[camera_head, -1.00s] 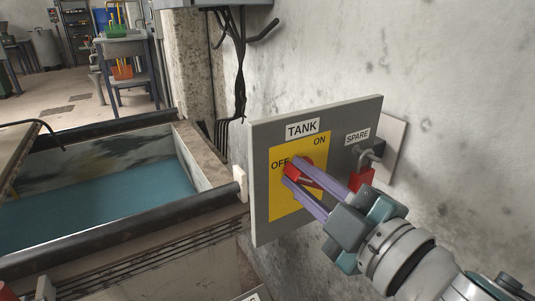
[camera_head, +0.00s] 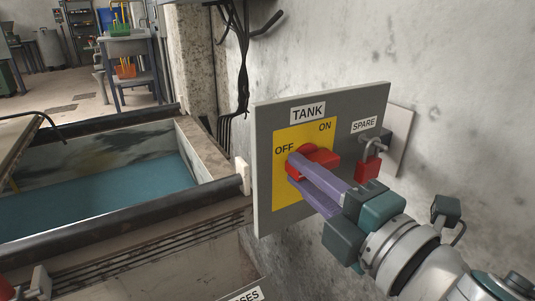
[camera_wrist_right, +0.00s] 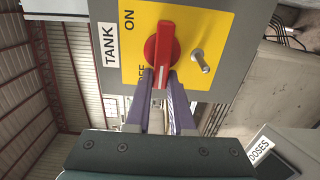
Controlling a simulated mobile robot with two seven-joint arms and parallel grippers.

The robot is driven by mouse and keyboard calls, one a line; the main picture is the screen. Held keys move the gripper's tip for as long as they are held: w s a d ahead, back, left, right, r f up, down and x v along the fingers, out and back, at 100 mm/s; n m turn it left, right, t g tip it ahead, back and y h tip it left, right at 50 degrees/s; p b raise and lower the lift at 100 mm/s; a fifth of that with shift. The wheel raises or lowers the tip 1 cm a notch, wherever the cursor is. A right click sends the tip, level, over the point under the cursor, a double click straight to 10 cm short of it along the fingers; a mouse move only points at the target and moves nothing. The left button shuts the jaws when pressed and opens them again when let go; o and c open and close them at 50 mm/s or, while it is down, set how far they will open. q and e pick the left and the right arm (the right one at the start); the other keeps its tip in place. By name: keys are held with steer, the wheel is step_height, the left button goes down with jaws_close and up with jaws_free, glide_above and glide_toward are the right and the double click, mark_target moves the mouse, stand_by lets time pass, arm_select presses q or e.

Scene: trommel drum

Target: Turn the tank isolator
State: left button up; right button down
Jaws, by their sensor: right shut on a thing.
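The tank isolator is a red rotary handle (camera_head: 322,158) on a yellow plate (camera_head: 287,205), under a TANK label (camera_head: 308,112), with OFF at the left and ON at the upper right. My right gripper (camera_head: 293,169) is shut on the handle, its purple fingers covering part of it. In the head view the handle lies roughly level, one end at the fingertips near OFF. In the right wrist view the handle (camera_wrist_right: 164,48) stands upright, with the fingers (camera_wrist_right: 161,78) on both sides of its white-marked lower end. One finger partly hides OFF there. My left gripper is not in view.
A SPARE label (camera_head: 363,125) and a red padlock (camera_head: 368,168) sit right of the handle, close to my right gripper. A metal stud (camera_wrist_right: 202,60) stands out beside the handle. A water tank (camera_head: 100,190) lies to the left; bare wall (camera_head: 450,110) to the right.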

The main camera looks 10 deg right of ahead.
stand_by(0.4)
steer(key=c, duration=0.8)
jaws_free()
steer(key=v, duration=1)
steer(key=shift+p, duration=0.4)
